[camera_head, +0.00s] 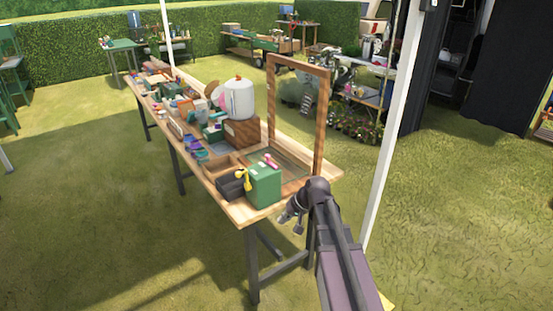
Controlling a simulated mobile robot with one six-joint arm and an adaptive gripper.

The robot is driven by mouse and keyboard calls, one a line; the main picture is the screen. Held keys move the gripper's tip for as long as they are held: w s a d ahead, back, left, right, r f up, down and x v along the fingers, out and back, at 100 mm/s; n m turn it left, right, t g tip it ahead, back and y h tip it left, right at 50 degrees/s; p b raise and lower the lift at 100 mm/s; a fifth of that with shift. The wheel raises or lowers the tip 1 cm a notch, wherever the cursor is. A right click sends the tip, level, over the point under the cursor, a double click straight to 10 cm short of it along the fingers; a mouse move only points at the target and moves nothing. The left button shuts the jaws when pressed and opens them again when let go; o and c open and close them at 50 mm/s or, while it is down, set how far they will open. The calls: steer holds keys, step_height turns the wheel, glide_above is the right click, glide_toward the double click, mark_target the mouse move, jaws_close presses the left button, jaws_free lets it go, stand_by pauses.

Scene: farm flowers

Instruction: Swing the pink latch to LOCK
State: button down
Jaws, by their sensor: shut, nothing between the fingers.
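A small pink piece (271,161), which looks like the pink latch, shows just behind the top of a green box (264,184) at the near end of the long wooden table. It is too small to tell which way it points, and I cannot read a LOCK mark. My gripper (291,221) is shut and empty. In the picture it lies just off the table's near right corner, below and to the right of the green box and apart from the pink piece.
An upright wooden frame (322,120) stands on the table (252,214) behind the green box. A black bin (231,187) and a yellow item (243,179) sit left of the box. A white pole (388,125) rises at the right. Grass is open at the left.

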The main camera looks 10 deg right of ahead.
mark_target(271, 162)
steer(key=w+d+r+m+t+y+b, duration=0.1)
steer(key=w+d+r+m+t, duration=0.1)
steer(key=w, duration=0.4)
steer(key=w+d+r+m+t+y+b, duration=0.1)
steer(key=w+d+r+m+t+y, duration=0.1)
steer(key=w+d+r+t, duration=0.2)
steer(key=w+d+r+m+t+y, duration=0.2)
steer(key=w+d+r+t, duration=0.1)
steer(key=w+d, duration=0.4)
steer(key=w, duration=0.3)
steer(key=shift+d+r+b, duration=0.2)
steer(key=shift+r+b, duration=0.2)
steer(key=shift+w, duration=0.1)
steer(key=shift+w+a, duration=0.1)
steer(key=shift+w, duration=0.05)
steer(key=s+a+b+x, duration=0.2)
steer(key=x, duration=1)
steer(key=shift+a+f, duration=0.2)
steer(key=shift+a, duration=0.15)
